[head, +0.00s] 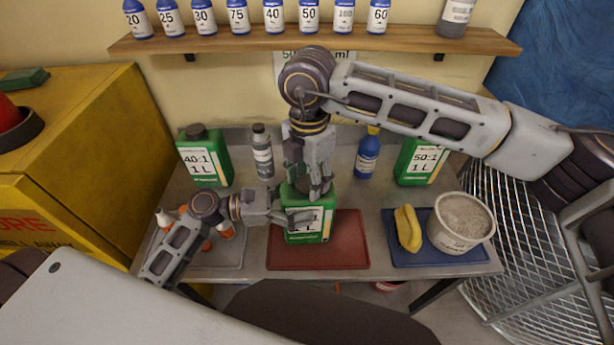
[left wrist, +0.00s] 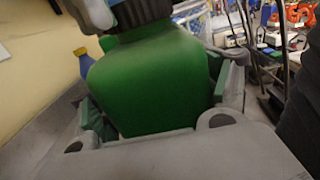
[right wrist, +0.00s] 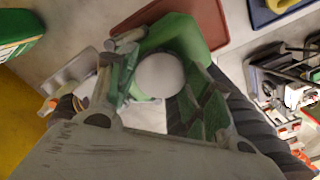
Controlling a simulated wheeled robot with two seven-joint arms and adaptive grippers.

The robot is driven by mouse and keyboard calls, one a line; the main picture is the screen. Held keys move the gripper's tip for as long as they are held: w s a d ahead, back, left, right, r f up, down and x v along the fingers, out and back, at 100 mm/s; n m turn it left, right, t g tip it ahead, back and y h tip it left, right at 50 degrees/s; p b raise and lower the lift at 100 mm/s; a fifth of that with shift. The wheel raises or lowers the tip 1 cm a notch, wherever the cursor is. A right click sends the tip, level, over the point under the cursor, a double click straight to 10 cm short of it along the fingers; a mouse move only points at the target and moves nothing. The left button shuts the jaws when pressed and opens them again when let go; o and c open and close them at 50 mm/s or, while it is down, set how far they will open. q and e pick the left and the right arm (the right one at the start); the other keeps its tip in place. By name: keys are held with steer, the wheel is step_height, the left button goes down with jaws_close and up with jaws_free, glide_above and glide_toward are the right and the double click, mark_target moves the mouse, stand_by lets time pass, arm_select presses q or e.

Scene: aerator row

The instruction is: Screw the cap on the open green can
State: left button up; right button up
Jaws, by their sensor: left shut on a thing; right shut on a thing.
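The green can (head: 310,232) with a white label stands upright at the red mat. My left gripper (head: 301,218) is shut around its body from the left. The left wrist view shows the green can (left wrist: 150,80) filling the space between the fingers. My right gripper (head: 318,188) comes down from above, shut on the cap at the can's top. The cap shows as a dark band (left wrist: 145,32) in the left wrist view. In the right wrist view a pale round face (right wrist: 160,76) lies between the fingers. The fingers hide the thread and any gap.
Other green cans stand behind left (head: 204,158) and behind right (head: 420,161). A grey bottle (head: 262,152) and blue bottle (head: 367,155) stand at the back. The red mat (head: 345,250) is bare at right. A blue mat (head: 415,257) holds a yellow object (head: 408,229) and white tub (head: 460,238).

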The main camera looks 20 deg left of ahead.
steer(key=m, duration=0.5)
steer(key=shift+w+r, duration=0.1)
steer(key=m, duration=0.4)
steer(key=shift+m, duration=0.4)
steer(key=o, duration=0.6)
steer(key=shift+d, duration=0.1)
steer(key=shift+o, duration=0.2)
steer(key=shift+r, duration=2.1)
steer(key=shift+c, duration=0.3)
